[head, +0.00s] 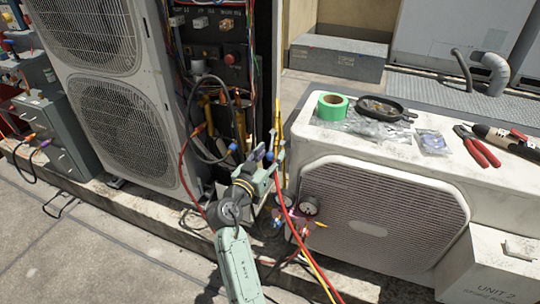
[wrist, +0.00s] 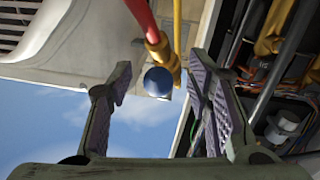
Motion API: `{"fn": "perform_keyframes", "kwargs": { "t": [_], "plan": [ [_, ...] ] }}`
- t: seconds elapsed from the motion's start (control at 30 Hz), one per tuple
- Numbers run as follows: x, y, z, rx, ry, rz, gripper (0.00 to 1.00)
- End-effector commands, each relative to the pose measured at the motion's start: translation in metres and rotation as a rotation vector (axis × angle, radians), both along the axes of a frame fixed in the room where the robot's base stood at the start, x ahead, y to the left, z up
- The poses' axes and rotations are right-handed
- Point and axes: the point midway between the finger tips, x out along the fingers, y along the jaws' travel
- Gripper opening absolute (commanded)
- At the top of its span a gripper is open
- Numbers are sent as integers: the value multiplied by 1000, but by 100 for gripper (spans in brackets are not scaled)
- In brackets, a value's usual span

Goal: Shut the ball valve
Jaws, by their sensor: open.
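My gripper (head: 272,162) is open in front of the hoses between the tall condenser and the low unit. In the wrist view, its two ridged fingers (wrist: 160,74) stand apart. A round, dark blue part (wrist: 158,84) shows in the gap between them, beside brass fittings (wrist: 160,48) on a red hose (wrist: 143,18) and a yellow hose (wrist: 177,20). It may belong to the ball valve; I cannot tell its handle position or whether a finger touches it. The red hose (head: 287,205) also hangs past my gripper in the head view.
The tall condenser (head: 120,130) stands left of an open panel (head: 215,45) with wires and copper pipes. Pressure gauges (head: 309,205) hang by the low unit (head: 385,215).

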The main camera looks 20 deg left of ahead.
Motion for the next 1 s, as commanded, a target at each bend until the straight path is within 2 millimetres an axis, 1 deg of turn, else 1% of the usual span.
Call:
{"fn": "perform_keyframes", "kwargs": {
  "t": [0.13,0.23,0.37,0.5,0.6,0.7,0.83,1.0],
  "plan": [
    [-4,1,0,0,0,2,46],
    [-17,3,-1,-1,1,4,46],
    [-42,6,-1,-2,2,5,46],
    [-73,9,-1,-1,1,3,46],
    [-92,11,-1,-1,1,3,46],
    [-106,13,0,-1,0,2,46],
    [-116,13,0,0,0,1,46],
    [-120,13,0,0,0,-1,46]
  ]
}}
